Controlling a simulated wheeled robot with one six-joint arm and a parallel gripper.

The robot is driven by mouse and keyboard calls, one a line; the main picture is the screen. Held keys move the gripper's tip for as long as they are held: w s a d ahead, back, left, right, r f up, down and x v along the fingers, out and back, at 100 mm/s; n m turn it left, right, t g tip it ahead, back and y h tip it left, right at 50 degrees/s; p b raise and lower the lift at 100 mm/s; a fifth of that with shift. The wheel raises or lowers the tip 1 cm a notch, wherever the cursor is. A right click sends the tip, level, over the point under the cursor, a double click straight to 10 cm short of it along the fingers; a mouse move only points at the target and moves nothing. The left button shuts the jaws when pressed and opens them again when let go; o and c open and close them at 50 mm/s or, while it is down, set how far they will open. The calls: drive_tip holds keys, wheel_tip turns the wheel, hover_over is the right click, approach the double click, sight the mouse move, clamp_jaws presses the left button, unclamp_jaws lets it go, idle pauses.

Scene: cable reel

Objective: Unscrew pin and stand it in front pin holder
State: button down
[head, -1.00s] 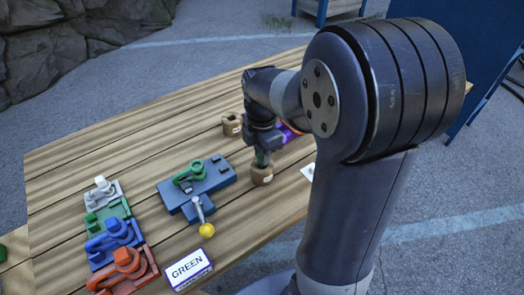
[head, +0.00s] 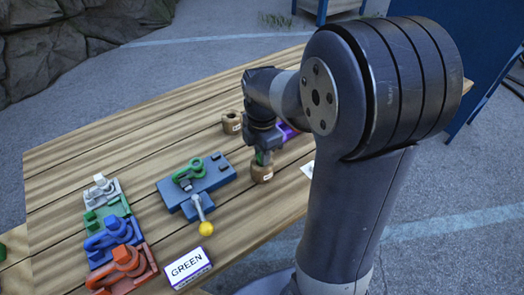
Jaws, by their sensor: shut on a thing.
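My gripper (head: 263,153) points down at the front pin holder (head: 262,174), a small brown block with a white label. It is shut on a green pin (head: 263,158), of which only a little shows between the fingers and the holder's top. The pin looks upright at the holder; how deep it sits is hidden. The green shackle (head: 190,170) lies on the blue fixture (head: 212,180), left of my gripper. A second pin holder (head: 232,122) stands farther back and looks empty.
A lever with a yellow knob (head: 206,229) sticks out from the fixture toward the front. A sign reading GREEN (head: 187,268) stands at the table's front edge. Grey, green, blue and orange shackles (head: 120,258) line the left. A purple thing (head: 288,132) is partly hidden behind my gripper.

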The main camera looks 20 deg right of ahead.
drive_tip(key=shift+f, duration=0.3)
drive_tip(key=c, duration=1.2)
unclamp_jaws()
drive_tip(key=shift+r, duration=0.15)
wheel_tip(320, 180, up, 11)
drive_tip(key=shift+f, duration=0.2)
wheel_tip(320, 180, down, 11)
drive_tip(key=shift+r, duration=0.4)
